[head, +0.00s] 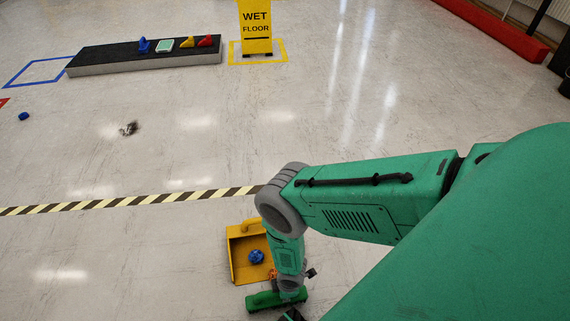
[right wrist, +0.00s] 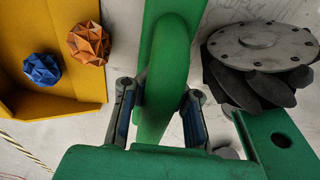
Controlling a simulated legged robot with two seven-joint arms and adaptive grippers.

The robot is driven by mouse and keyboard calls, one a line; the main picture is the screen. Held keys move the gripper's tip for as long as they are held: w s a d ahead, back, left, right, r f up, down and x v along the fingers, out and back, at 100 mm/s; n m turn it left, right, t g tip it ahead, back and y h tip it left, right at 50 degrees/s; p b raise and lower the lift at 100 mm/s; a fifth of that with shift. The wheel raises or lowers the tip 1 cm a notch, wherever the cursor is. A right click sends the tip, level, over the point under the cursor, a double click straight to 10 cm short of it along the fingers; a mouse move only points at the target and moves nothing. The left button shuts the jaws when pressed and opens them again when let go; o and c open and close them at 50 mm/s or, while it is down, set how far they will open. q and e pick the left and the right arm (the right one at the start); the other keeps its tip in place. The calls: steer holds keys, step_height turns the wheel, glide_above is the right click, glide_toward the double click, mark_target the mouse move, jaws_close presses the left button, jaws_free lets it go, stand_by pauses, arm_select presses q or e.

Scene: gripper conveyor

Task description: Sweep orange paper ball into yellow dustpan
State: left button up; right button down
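The yellow dustpan (head: 236,268) lies on the floor at the lower middle of the head view; it also shows in the right wrist view (right wrist: 60,106). A blue paper ball (head: 256,256) rests inside it. The orange paper ball (right wrist: 88,44) is at the dustpan's right edge in the right wrist view, overlapping that edge. In the head view it is partly hidden by my right arm. My right gripper (right wrist: 163,118) has its fingers on both sides of the green brush's handle (right wrist: 165,70) and holds it. The brush (head: 264,300) is low, beside the dustpan. My left gripper is out of view.
A striped tape line (head: 130,200) crosses the floor. A low black-topped platform (head: 110,58) with small coloured objects and a wet floor sign (head: 256,28) stand at the back. A blue object (head: 23,116) and a dark clump (head: 129,128) lie left. Mid-floor is mostly clear.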

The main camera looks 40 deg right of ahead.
steer(key=shift+f, duration=0.25)
steer(key=shift+d+f, duration=0.1)
steer(key=shift+d, duration=0.3)
steer(key=shift+w, duration=0.1)
steer(key=shift+a+r+p, duration=0.2)
steer(key=shift+r+p, duration=0.35)
steer(key=shift+r, duration=0.3)
steer(key=shift+a, duration=0.15)
steer(key=shift+w, duration=0.15)
steer(key=shift+w+d+f+b, duration=0.2)
steer(key=shift+w+d+b, duration=0.7)
steer(key=shift+w, duration=0.2)
steer(key=w+d, duration=0.1)
steer(key=w, duration=0.2)
steer(key=w+d, duration=0.2)
steer(key=w, duration=0.1)
steer(key=w+d, duration=0.2)
steer(key=w, duration=0.1)
steer(key=shift+r, duration=0.2)
steer(key=shift+w+d, duration=0.15)
steer(key=shift+w, duration=0.05)
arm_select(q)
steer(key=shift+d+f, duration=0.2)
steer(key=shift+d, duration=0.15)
